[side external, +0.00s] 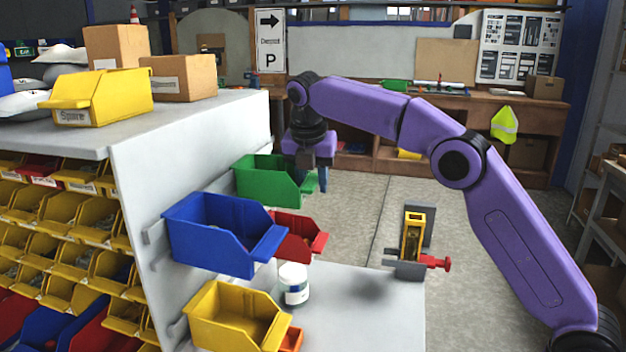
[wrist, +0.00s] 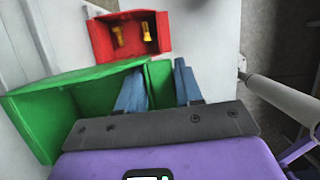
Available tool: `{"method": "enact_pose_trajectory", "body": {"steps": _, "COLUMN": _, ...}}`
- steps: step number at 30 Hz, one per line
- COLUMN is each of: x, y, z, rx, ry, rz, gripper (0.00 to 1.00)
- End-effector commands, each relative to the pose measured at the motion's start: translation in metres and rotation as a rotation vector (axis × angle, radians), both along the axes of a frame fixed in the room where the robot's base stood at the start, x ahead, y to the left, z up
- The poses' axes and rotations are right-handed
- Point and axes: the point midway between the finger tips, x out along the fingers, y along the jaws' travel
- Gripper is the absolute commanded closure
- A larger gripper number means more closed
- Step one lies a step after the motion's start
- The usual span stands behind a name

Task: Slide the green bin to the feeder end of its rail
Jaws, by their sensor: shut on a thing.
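The green bin (side external: 268,181) hangs at the side of the white panel, above and behind the blue bin in the side view. My gripper (side external: 322,180) is at its right end, pointing down. In the wrist view the green bin (wrist: 70,95) spreads left of the blue fingers, and a green part of it sits between them (wrist: 160,82). My gripper is shut on that part. The bin's rail is mostly hidden in the side view, and I cannot tell which end is the feeder end.
A blue bin (side external: 220,235), a red bin (side external: 297,236) and a yellow bin (side external: 235,318) hang nearby. A white jar (side external: 293,284) stands on the grey table (side external: 375,320). A yellow-and-grey device with a red knob (side external: 413,240) stands at its right edge. Floor beyond is clear.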

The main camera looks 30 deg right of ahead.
Motion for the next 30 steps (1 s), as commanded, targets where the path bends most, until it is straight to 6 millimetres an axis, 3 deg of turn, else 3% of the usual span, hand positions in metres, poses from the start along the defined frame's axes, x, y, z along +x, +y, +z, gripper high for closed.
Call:
{"method": "enact_pose_trajectory", "body": {"steps": 1, "x": 0.031, "y": -0.044, "z": -0.004, "rx": -0.02, "ry": -0.073, "rz": -0.059, "gripper": 0.98}}
{"method": "enact_pose_trajectory", "body": {"steps": 10, "x": 0.031, "y": -0.045, "z": -0.005, "rx": -0.02, "ry": -0.071, "rz": -0.06, "gripper": 0.98}}
{"method": "enact_pose_trajectory", "body": {"steps": 11, "x": 0.031, "y": -0.045, "z": -0.005, "rx": -0.02, "ry": -0.071, "rz": -0.06, "gripper": 0.58}}
{"method": "enact_pose_trajectory", "body": {"steps": 12, "x": 0.031, "y": -0.045, "z": -0.005, "rx": -0.021, "ry": -0.071, "rz": -0.06, "gripper": 0.45}}
{"method": "enact_pose_trajectory", "body": {"steps": 13, "x": 0.031, "y": -0.045, "z": -0.005, "rx": -0.021, "ry": -0.071, "rz": -0.06, "gripper": 0.4}}
{"method": "enact_pose_trajectory", "body": {"steps": 20, "x": 0.028, "y": -0.041, "z": -0.001, "rx": -0.019, "ry": -0.069, "rz": -0.057, "gripper": 0.4}}
{"method": "enact_pose_trajectory", "body": {"steps": 30, "x": 0.0, "y": -0.007, "z": 0.034, "rx": -0.006, "ry": -0.032, "rz": -0.023, "gripper": 0.35}}
